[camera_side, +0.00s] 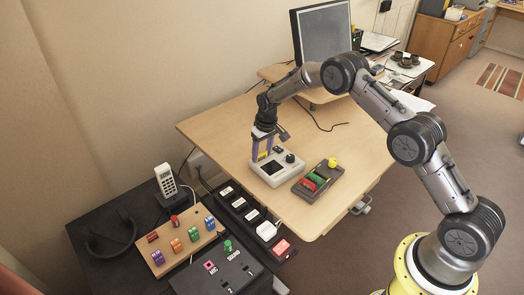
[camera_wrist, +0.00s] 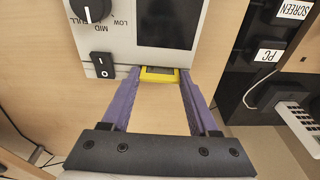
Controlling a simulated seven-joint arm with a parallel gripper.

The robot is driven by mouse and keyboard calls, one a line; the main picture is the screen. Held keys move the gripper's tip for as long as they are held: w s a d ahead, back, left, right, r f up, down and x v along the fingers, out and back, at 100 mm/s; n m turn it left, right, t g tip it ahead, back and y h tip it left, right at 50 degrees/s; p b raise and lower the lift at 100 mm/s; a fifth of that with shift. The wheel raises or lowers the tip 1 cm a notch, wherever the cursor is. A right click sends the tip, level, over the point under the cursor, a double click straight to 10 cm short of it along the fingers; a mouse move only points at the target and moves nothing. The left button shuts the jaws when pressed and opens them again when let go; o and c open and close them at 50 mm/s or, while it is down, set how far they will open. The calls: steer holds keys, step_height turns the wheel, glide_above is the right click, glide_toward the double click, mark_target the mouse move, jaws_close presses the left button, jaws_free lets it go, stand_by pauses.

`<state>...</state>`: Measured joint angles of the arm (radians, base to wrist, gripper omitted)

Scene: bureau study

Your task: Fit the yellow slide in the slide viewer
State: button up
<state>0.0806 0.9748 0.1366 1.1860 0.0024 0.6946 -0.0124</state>
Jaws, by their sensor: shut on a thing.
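My gripper (camera_side: 262,154) has purple fingers and points down at the left side of the slide viewer. It is shut on the yellow slide (camera_wrist: 160,74), whose edge shows between the fingertips in the wrist view. The slide viewer (camera_side: 268,172) is a light grey box on the desk with a dark screen (camera_wrist: 168,24), a knob and a rocker switch. The yellow slide is right at the viewer's near edge in the wrist view. I cannot tell whether any of it is inside the viewer.
A dark rack (camera_side: 303,191) with red and green pieces and a yellow one stands right of the viewer. A black strip of labelled switches (camera_side: 239,205) runs along the desk's front edge. A board of coloured blocks (camera_side: 178,243) stands lower left. The desk behind is mostly clear.

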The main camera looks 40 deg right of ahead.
steer(key=o, duration=1.3)
steer(key=shift+o, duration=0.2)
steer(key=shift+r, duration=0.1)
steer(key=shift+r, duration=3.45)
